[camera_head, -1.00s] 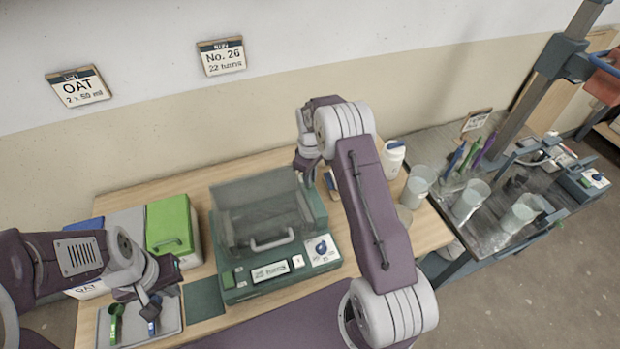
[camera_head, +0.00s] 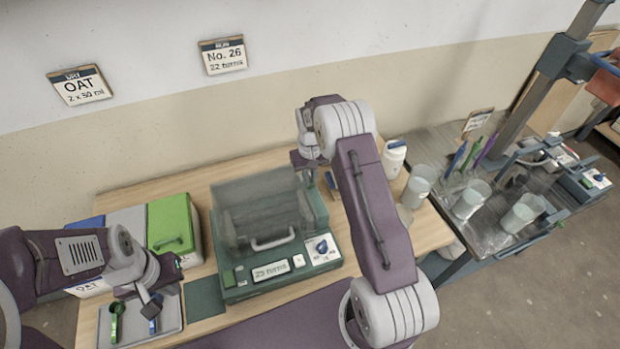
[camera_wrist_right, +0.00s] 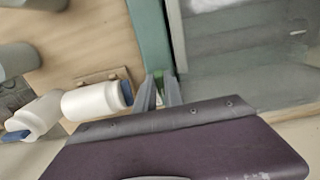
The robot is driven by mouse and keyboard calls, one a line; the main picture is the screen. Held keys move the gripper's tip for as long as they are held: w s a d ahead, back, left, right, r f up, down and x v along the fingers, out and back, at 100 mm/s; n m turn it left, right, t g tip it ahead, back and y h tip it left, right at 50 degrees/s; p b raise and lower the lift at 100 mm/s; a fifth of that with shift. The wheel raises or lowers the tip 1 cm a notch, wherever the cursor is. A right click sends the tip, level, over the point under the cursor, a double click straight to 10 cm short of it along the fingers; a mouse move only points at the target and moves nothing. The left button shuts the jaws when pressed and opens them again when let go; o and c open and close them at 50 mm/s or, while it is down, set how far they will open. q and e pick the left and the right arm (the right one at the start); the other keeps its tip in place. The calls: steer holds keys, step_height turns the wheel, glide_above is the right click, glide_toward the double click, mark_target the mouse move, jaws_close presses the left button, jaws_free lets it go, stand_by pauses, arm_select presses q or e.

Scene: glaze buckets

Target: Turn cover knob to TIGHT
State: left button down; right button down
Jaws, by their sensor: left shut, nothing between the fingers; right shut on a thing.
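The green machine (camera_head: 280,285) stands mid-table with a clear cover (camera_head: 257,205) lowered over its drum. My right gripper (camera_wrist_right: 162,90) is at the machine's right rear side. In the right wrist view its fingers are shut on a small green part, which I take to be the cover knob (camera_wrist_right: 157,84). The knob is mostly hidden by the fingers, so its setting and any TIGHT mark cannot be read. In the head view the arm hides part of that side. My left gripper (camera_head: 151,300) is shut and empty above the grey tray.
The grey tray (camera_head: 172,327) holds a green scoop (camera_head: 117,320) and a blue scoop (camera_head: 153,325). A green bin (camera_head: 172,222) stands left of the machine. White bottles, one here (camera_wrist_right: 95,102), stand close to my right gripper. Several cups stand on the right bench.

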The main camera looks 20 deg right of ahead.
steer(key=shift+w+r, duration=0.15)
steer(key=c, duration=1.8)
jaws_free()
steer(key=shift+o, duration=0.4)
steer(key=shift+s, duration=0.2)
